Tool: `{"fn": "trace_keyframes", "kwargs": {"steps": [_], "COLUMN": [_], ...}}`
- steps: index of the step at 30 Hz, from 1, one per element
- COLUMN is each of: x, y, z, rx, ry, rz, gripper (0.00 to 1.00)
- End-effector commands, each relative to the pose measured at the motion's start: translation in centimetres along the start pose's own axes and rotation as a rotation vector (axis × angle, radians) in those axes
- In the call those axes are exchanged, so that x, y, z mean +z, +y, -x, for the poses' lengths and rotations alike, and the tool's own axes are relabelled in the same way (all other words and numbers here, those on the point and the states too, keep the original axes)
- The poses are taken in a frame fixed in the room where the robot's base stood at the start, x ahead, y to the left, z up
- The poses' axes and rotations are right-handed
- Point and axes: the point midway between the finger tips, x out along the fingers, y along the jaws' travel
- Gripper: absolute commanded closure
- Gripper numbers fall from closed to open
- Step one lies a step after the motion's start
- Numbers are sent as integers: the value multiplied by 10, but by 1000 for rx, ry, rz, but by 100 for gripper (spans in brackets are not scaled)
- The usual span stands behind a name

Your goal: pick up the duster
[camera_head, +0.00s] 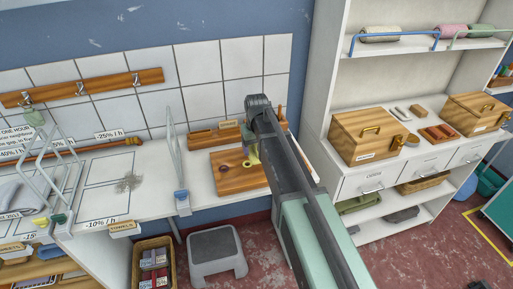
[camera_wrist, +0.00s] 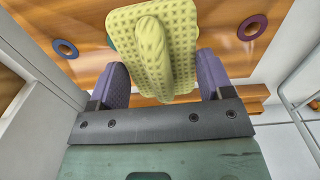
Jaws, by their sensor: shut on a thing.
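The duster (camera_wrist: 155,50) is a yellow-green textured pad with a raised grip along its middle. It fills the centre of the wrist view, between the two purple fingers of my gripper (camera_wrist: 162,78). My gripper is shut on it. In the head view only a small yellow bit of the duster (camera_head: 252,153) shows beside my arm, over the wooden board (camera_head: 232,184); the arm hides the rest. I cannot tell whether the duster touches the board.
Rings, one purple (camera_wrist: 252,27) and one blue (camera_wrist: 65,48), are on the board. A grey smudge (camera_head: 128,184) marks the white counter at left. A clear upright panel (camera_head: 173,150) stands left of the board. A grey stool (camera_head: 215,253) is below; shelves with wooden boxes (camera_head: 367,136) stand right.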

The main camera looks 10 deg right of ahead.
Motion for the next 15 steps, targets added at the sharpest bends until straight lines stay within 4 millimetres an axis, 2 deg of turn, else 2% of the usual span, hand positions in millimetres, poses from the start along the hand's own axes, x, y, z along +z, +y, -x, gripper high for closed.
{"fn": "trace_keyframes", "kwargs": {"steps": [1, 6, 10, 15], "x": [0, 0, 0, 0], "y": [0, 0, 0, 0], "z": [36, 101, 134, 149], "rx": [0, 0, 0, 0], "ry": [0, 0, 0, 0], "rz": [0, 0, 0, 0], "gripper": [49, 49, 49, 49]}}
